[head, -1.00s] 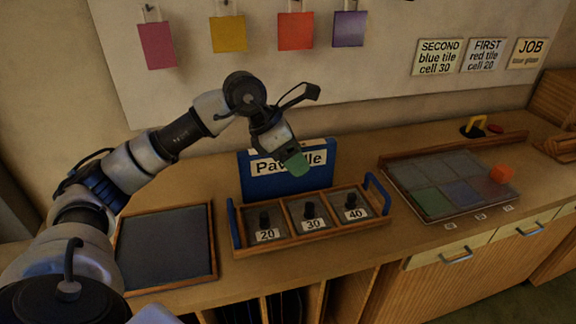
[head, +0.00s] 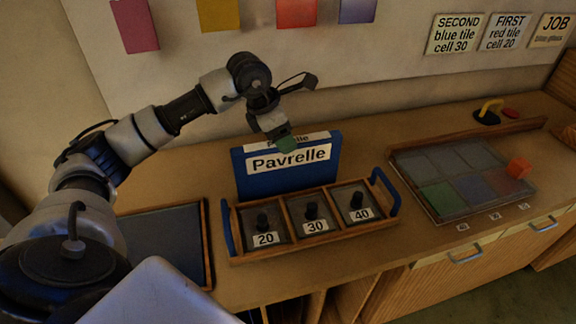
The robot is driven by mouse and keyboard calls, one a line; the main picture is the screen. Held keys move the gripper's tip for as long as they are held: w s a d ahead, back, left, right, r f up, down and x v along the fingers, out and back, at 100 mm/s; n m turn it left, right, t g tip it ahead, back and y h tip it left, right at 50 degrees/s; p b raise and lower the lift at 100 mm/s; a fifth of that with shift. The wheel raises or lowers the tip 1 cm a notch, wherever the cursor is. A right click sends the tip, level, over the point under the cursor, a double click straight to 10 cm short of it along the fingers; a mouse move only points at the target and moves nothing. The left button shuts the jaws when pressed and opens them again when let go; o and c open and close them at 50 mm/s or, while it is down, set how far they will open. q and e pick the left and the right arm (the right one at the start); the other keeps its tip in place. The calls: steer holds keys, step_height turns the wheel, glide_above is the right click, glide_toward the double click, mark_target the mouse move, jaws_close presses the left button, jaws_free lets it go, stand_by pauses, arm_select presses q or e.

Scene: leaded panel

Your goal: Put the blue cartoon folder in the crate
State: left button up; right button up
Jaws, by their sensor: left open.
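A blue upright panel or folder (head: 245,180) labelled "Pavrelle" stands on the bench behind a wooden tray; I see no cartoon picture on it. The wooden tray (head: 300,250) has three compartments, marked 20, 30 and 40, and blue end handles. I cannot make out a separate crate. My left gripper (head: 287,143) is open, with a green fingertip pad, at the top edge of the blue panel. It overlaps the upper label, and I cannot tell whether it touches. My right gripper is not in view.
A dark wood-framed board (head: 168,240) lies left of the tray. Coloured tags (head: 219,14) hang on the wall. Bare bench lies between tray and panel.

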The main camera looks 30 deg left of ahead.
mark_target(288, 168)
arm_select(q)
steer(key=p+x, duration=0.1)
steer(key=x, duration=0.3)
steer(key=shift+d+f, duration=0.2)
steer(key=shift+f, duration=0.05)
steer(key=c, duration=0.7)
jaws_close()
steer(key=shift+r, duration=0.1)
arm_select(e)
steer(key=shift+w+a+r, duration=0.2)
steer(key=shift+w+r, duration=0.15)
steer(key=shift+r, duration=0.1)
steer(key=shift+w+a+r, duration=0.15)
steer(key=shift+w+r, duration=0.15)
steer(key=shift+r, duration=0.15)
